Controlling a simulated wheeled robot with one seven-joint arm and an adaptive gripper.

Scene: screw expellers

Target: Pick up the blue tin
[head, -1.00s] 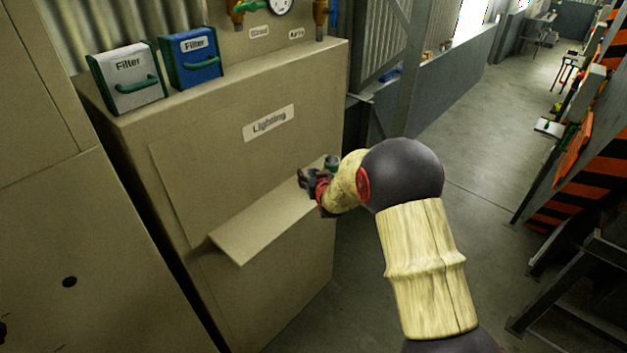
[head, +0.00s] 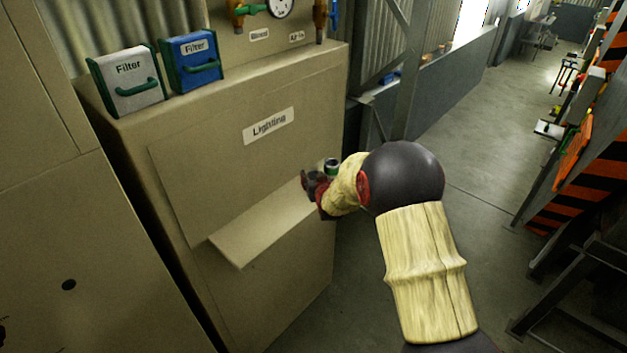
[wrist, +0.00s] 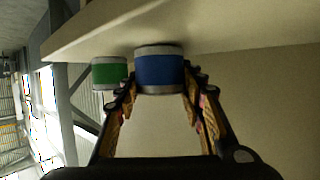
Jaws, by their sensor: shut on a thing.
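The blue tin (wrist: 160,72), with pale rims, is between the two fingers of my gripper (wrist: 160,88) in the wrist view. The fingers are shut on its sides. In the head view my gripper (head: 316,184) is at the right end of the tan ledge, and the blue tin is hard to make out there. I cannot tell whether the tin still touches the ledge. A green tin (wrist: 109,73) stands just left of the blue one in the wrist view. It also shows in the head view (head: 332,166), just behind my gripper.
The ledge (head: 245,238) juts from a tan cabinet with a "Lighting" label (head: 268,125). A grey filter box (head: 126,80) and a blue filter box (head: 192,60) stand on top. A grey post and low wall (head: 440,90) are beyond.

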